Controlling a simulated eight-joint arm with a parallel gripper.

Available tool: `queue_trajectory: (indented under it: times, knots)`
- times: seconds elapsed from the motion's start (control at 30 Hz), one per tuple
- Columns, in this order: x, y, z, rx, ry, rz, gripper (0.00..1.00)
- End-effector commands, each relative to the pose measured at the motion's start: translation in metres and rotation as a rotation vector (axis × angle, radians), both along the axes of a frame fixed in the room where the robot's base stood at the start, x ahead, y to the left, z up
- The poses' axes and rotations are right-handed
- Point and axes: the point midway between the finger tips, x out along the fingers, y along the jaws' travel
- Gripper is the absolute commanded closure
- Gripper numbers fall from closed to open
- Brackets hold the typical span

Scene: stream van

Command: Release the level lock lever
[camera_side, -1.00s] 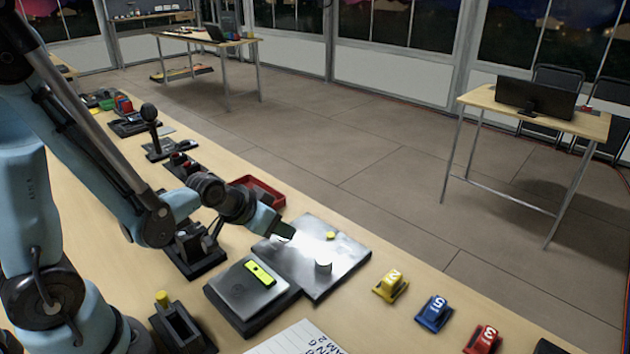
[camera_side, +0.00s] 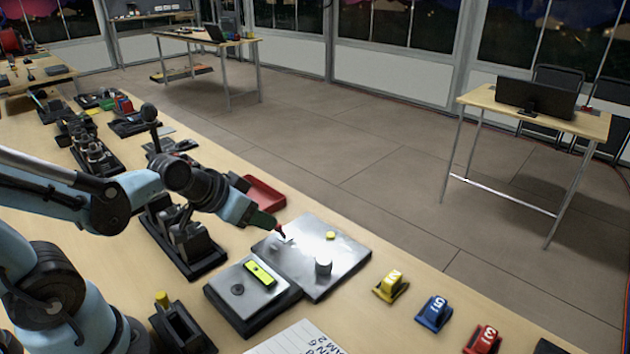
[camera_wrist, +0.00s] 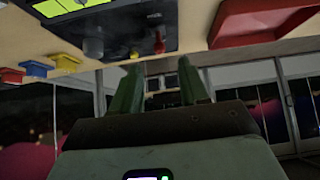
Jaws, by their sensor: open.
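A flat grey metal plate (camera_side: 335,262) lies on the wooden bench, with a short grey cylinder (camera_side: 323,266) and a small yellow knob (camera_side: 330,236) on it. A small red lever (camera_side: 281,231) stands at its far left part; it also shows in the wrist view (camera_wrist: 159,42). My gripper (camera_side: 268,222) is right beside the red lever, just to its left in the side view. In the wrist view my green fingers (camera_wrist: 160,76) are apart with nothing between them, and the lever shows beyond their tips. Whether a finger touches the lever I cannot tell.
A dark-based box with a yellow-green level strip (camera_side: 260,273) adjoins the plate's near left. A red tray (camera_side: 265,193) lies behind my gripper. Yellow (camera_side: 391,286), blue (camera_side: 434,314) and red (camera_side: 484,340) numbered blocks stand to the right. Black controls line the bench at left.

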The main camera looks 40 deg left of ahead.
Motion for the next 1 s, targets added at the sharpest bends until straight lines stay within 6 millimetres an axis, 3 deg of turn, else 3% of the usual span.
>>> queue_trajectory:
  times: [0.6,1.0]
  knots:
    - [-0.025,0.0,0.028,0.0,0.0,0.0,0.56]
    - [-0.03,0.0,0.033,0.0,0.0,0.0,0.56]
